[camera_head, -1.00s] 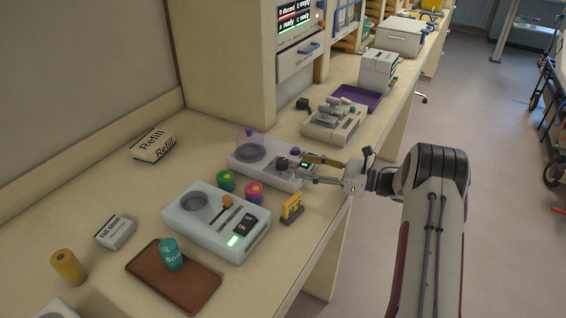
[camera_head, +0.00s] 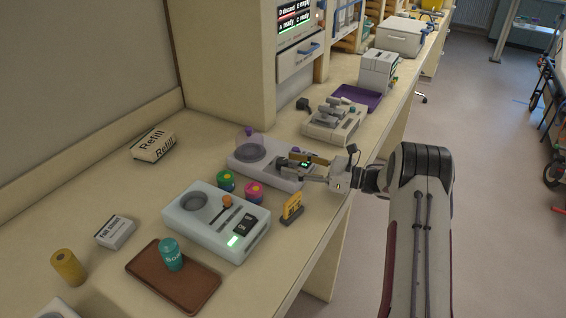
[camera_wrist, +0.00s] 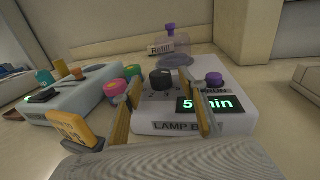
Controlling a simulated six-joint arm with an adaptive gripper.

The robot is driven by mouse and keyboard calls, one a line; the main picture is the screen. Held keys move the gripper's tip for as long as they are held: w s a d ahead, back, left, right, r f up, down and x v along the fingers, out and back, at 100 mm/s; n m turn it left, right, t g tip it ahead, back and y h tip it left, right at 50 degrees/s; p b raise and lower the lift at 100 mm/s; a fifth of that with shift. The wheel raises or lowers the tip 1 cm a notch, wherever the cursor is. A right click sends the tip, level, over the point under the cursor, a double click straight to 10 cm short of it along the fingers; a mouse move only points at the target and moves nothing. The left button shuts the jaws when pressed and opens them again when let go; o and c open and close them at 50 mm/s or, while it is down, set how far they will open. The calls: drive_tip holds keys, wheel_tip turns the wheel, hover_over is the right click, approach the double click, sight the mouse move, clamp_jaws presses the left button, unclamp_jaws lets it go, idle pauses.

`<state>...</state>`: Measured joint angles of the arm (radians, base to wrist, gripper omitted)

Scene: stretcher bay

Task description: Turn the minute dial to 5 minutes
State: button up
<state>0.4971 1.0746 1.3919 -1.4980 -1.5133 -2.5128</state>
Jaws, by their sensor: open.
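The minute dial (camera_wrist: 161,79) is a dark knob with small numbers around it, on top of a pale device (camera_wrist: 160,122) labelled "LAMP B…", the rest of the label being hard to read. The device's green display (camera_wrist: 222,104) appears to read "5 min", partly covered by my right finger. My gripper (camera_wrist: 166,92) is open, its fingers on either side of the dial; I cannot tell whether they touch it. In the head view my gripper (camera_head: 284,162) reaches over the right end of the device (camera_head: 240,161) and hides much of the dial.
A purple button (camera_wrist: 214,80) sits right of the dial, and a clear domed cover (camera_wrist: 176,50) stands behind it. Pink (camera_head: 254,190) and green (camera_head: 226,180) pots and a yellow sign (camera_head: 292,207) stand close in front. A second device (camera_head: 205,225) is nearer.

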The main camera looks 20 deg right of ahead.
sight(283, 161)
drive_tip(key=shift+x, duration=1.8)
drive_tip(key=c, duration=1.1)
